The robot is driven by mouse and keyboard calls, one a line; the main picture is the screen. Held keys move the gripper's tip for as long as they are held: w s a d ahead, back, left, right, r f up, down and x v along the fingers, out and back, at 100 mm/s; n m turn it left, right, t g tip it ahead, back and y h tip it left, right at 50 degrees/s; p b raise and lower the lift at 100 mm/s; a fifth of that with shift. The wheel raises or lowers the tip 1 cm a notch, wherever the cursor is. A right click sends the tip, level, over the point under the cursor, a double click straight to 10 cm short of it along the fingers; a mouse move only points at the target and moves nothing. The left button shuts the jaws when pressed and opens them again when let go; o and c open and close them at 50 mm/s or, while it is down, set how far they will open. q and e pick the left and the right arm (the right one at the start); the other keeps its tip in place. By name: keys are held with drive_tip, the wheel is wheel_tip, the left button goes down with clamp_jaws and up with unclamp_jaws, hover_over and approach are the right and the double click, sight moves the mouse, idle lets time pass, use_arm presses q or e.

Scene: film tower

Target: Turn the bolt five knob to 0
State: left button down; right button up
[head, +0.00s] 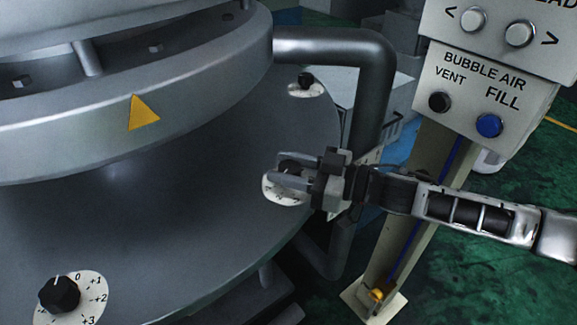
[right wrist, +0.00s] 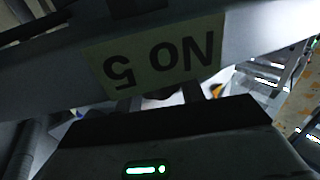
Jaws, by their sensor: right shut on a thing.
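My right gripper (head: 288,176) reaches in from the right and is shut on the dark bolt five knob (head: 292,167) at the rim of the grey round machine. The knob's white dial (head: 280,195) shows below the fingers. The fingers cover most of the dial, so the knob's pointer and setting cannot be read. In the right wrist view an upside-down label reading NO 5 (right wrist: 155,58) is on the rim in front of the gripper. A bit of the white dial shows below it. My left gripper is not in view.
Another black knob (head: 59,294) with a numbered dial is at lower left, and one more knob (head: 306,81) is farther back. A thick grey pipe (head: 375,90) rises behind my gripper. A button panel (head: 484,95) on a post stands at right, close above my arm.

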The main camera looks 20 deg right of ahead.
drive_tip(key=shift+t+h, duration=0.3)
drive_tip(key=shift+t, duration=0.1)
drive_tip(key=m+t+h+p, duration=0.2)
drive_tip(key=m+t+h, duration=0.1)
drive_tip(key=m+h, duration=0.1)
drive_tip(key=shift+t, duration=0.3)
drive_tip(key=m+t+h, duration=0.1)
drive_tip(key=m+h, duration=0.1)
drive_tip(key=h, duration=0.1)
drive_tip(key=m+t+h+p, duration=0.1)
drive_tip(key=m+h, duration=0.1)
drive_tip(key=h, duration=0.1)
drive_tip(key=shift+m+t+h, duration=0.3)
drive_tip(key=shift+h, duration=0.3)
drive_tip(key=o, duration=1)
